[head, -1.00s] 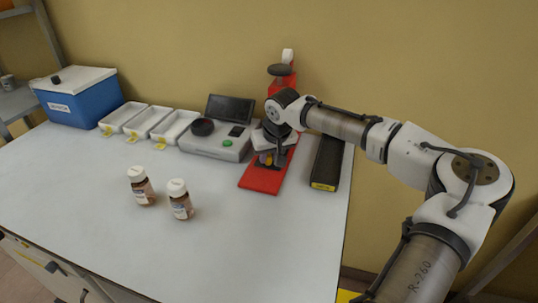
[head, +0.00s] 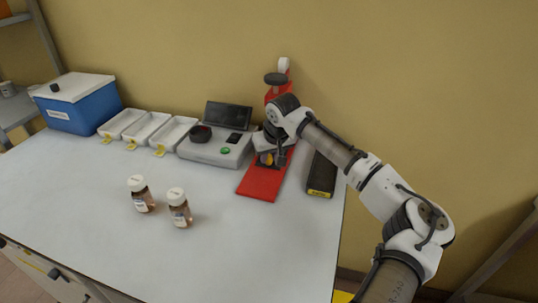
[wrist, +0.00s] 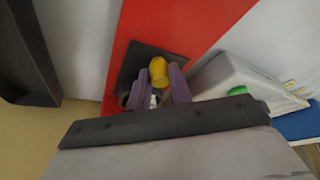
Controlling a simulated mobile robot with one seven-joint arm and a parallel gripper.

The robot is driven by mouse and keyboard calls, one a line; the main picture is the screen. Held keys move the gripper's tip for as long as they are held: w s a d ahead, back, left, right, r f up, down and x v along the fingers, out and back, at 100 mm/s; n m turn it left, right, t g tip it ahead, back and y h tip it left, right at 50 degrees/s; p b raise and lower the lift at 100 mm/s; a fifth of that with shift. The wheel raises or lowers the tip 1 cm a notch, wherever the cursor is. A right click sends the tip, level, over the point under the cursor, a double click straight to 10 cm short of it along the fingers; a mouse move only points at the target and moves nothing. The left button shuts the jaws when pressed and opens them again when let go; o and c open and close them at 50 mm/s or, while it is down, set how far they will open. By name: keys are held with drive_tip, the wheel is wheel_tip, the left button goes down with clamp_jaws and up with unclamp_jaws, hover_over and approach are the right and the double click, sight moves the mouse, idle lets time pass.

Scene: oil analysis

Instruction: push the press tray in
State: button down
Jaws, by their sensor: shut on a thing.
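The red press (head: 262,184) stands near the back right of the table, its base reaching toward the front. Its dark tray (wrist: 139,62) lies over the red base in the wrist view, with a yellow knob (wrist: 158,70) at its handle. My gripper (wrist: 159,88) is shut on the tray handle, with its purple fingers on either side of the knob. In the head view my gripper (head: 269,158) is low at the press, and my wrist hides much of the press and tray. How far in the tray sits cannot be told.
A grey instrument (head: 213,152) with a screen stands just left of the press. A black tray with a yellow label (head: 323,177) lies close on the right. Two brown bottles (head: 140,194) stand front left. White bins (head: 174,133) and a blue box (head: 78,105) line the back left.

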drive_tip(key=shift+w+a+r, duration=0.15)
drive_tip(key=shift+a+r, duration=0.1)
drive_tip(key=shift+r, duration=0.05)
drive_tip(key=shift+d, duration=0.1)
drive_tip(key=c, duration=1.3)
unclamp_jaws()
drive_tip(key=shift+w+f, duration=0.1)
drive_tip(key=shift+f, duration=0.1)
drive_tip(key=shift+o, duration=0.2)
drive_tip(key=shift+d, duration=0.1)
drive_tip(key=shift+d+f, duration=0.1)
drive_tip(key=shift+d, duration=0.05)
drive_tip(key=b+v, duration=0.2)
drive_tip(key=v, duration=1.2)
drive_tip(key=shift+f, duration=0.15)
